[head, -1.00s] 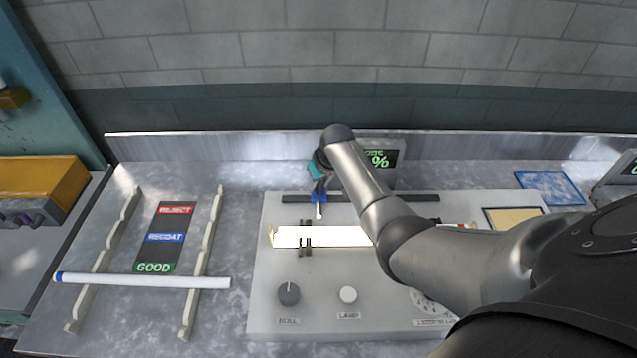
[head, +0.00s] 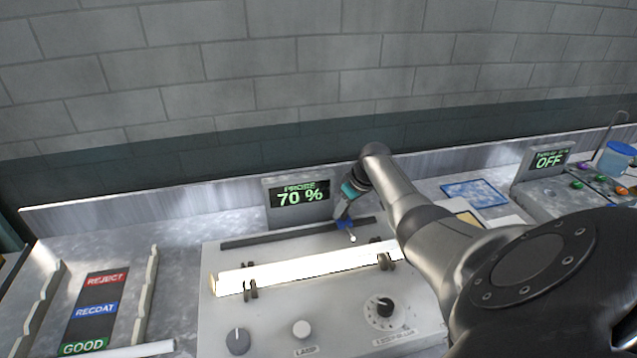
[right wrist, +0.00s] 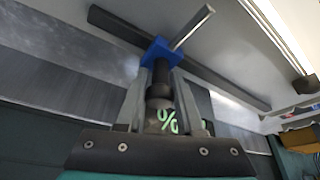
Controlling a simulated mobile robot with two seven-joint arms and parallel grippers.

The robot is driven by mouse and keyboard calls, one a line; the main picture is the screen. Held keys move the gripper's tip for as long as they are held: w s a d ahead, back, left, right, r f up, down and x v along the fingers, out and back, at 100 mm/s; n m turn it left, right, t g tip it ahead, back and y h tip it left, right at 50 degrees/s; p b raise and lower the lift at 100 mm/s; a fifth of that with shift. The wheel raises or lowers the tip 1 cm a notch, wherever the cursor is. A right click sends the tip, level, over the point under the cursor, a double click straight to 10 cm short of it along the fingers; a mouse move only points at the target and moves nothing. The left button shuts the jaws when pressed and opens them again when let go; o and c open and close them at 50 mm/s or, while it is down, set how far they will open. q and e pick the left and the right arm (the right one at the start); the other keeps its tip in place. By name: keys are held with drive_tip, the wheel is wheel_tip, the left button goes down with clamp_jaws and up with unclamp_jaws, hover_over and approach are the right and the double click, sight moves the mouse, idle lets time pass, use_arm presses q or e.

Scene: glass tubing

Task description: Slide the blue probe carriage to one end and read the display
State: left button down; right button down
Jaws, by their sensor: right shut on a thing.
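The blue probe carriage (head: 346,225) sits on the dark rail (head: 270,237) at the back of the grey test box, nearer the rail's right end. My right gripper (head: 348,208) comes down from above, shut on the carriage. In the right wrist view the fingers (right wrist: 158,95) close around a dark post above the blue carriage block (right wrist: 160,52). A pale probe rod sticks out from the block. The display (head: 298,194) behind the rail reads PROBE 70 %. My left gripper is not in view.
A bright white tube (head: 310,267) lies in holders in front of the rail. Knobs (head: 238,341) and a lamp button (head: 302,329) are on the box front. A REJECT/RECOAT/GOOD rack stands left; a second display (head: 549,160) reads OFF at right.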

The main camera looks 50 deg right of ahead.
drive_tip(key=shift+s+d+b, duration=0.2)
drive_tip(key=shift+s+d, duration=0.2)
drive_tip(key=shift+d, duration=0.2)
drive_tip(key=shift+s+d+b, duration=0.15)
drive_tip(key=shift+s+d, duration=0.2)
drive_tip(key=shift+d, duration=0.2)
drive_tip(key=c, duration=0.5)
unclamp_jaws()
drive_tip(key=shift+c, duration=0.2)
drive_tip(key=shift+r+p, duration=0.3)
drive_tip(key=shift+r, duration=0.1)
drive_tip(key=p+v, duration=0.2)
drive_tip(key=v, duration=1.2)
drive_tip(key=shift+r, duration=0.2)
drive_tip(key=shift+s+f, duration=0.1)
drive_tip(key=shift+s, duration=0.1)
